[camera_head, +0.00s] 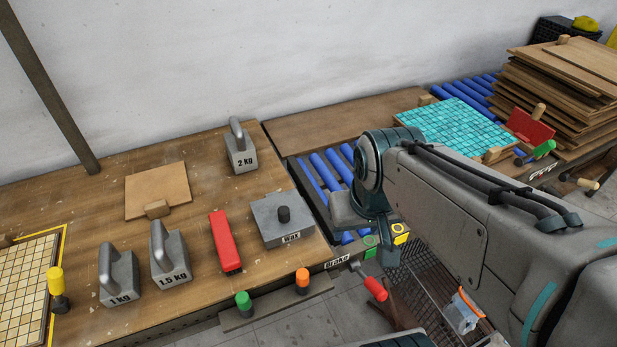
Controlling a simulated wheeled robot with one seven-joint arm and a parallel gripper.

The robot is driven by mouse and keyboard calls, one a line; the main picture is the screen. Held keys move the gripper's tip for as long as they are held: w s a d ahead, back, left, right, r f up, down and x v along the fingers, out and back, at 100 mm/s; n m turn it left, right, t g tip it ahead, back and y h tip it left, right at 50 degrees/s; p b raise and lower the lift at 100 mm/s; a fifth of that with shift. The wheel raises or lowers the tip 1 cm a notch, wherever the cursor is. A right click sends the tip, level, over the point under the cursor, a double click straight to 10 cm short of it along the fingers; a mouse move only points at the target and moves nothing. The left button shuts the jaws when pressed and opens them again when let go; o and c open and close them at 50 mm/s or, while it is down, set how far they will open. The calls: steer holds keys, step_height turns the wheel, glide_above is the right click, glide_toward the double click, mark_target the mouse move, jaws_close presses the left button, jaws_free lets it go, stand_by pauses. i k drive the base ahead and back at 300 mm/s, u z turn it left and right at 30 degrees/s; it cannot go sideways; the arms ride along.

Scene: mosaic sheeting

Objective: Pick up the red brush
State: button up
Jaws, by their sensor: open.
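The red brush (224,241) is a long red block lying on the wooden workbench (90,200), between the 1.5 kg weight and the grey box marked Wax. A thin dark strip shows along its lower edge. My gripper (366,222) hangs at the end of my arm, right of the bench over the blue rollers. It is open and well apart from the brush. Its fingertips are hard to make out, partly hidden by its own body.
Weights marked 1 kg (120,278), 1.5 kg (170,260) and 2 kg (241,154) stand around the brush. The Wax box (282,220) sits to its right. Green (243,300) and orange (302,279) knobs line the front edge. A red brake lever (375,289) projects below my gripper.

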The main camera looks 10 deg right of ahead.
mark_target(230, 261)
steer(key=z, duration=0.1)
steer(key=k, duration=1)
steer(key=u, duration=0.9)
steer(key=i, duration=1.3)
steer(key=z, duration=0.35)
